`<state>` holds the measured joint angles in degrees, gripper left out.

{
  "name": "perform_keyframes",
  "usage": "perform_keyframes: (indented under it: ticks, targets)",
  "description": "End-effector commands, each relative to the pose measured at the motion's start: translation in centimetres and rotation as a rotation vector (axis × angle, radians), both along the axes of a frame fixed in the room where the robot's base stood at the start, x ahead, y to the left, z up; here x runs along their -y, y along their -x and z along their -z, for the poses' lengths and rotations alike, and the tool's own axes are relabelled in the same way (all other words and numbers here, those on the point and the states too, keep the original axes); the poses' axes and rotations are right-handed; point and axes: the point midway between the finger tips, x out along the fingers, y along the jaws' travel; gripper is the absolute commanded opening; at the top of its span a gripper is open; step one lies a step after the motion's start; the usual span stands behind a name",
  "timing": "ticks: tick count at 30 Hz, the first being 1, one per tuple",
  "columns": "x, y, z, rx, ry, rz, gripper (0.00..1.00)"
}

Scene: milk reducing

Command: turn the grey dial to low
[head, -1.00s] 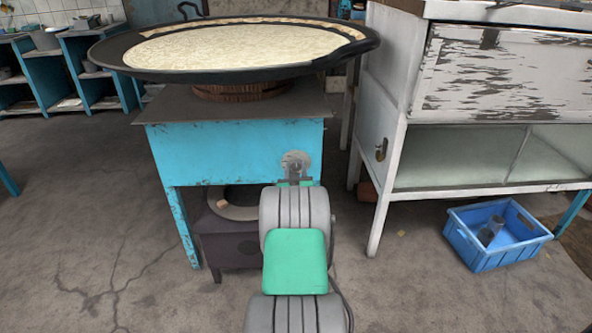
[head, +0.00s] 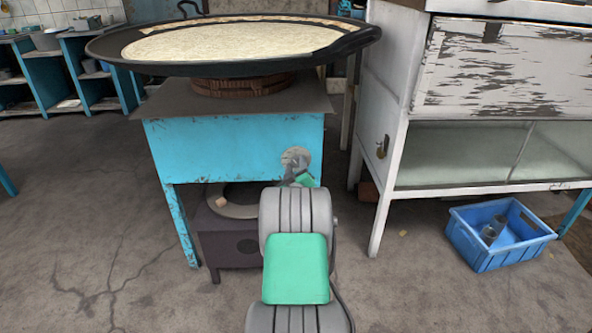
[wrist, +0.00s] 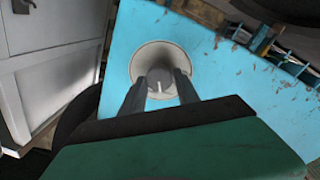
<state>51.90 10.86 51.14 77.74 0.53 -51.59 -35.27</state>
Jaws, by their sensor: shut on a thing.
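The grey dial (head: 296,154) is a round plate on the blue front panel of the stove stand (head: 228,150), near its right side. In the wrist view the dial (wrist: 150,58) shows as a round grey disc with a small central knob (wrist: 161,85) bearing a light pointer line. My gripper (wrist: 158,82) is at the dial, its two dark fingers on either side of the knob and shut on it. In the head view my gripper (head: 299,176) partly covers the dial. I cannot read any low marking.
A wide black pan (head: 120,62) of pale milk sits on top of the stand. A worn white cabinet (head: 385,165) stands close on the right. A blue crate (head: 480,259) is on the floor at right. Open floor lies to the left.

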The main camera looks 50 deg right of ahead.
Motion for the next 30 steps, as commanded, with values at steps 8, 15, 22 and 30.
perform_keyframes:
  ticks: [8,15,22,30]
  targets:
    - [0.05,0.02,0.03,-0.109,0.099,0.0,0.0]
    - [0.05,0.02,-0.04,-0.15,0.135,0.001,0.0]
    - [0.03,0.0,-0.09,-0.154,0.139,0.001,0.0]
    - [0.04,-0.01,-0.09,-0.154,0.138,0.0,0.46]
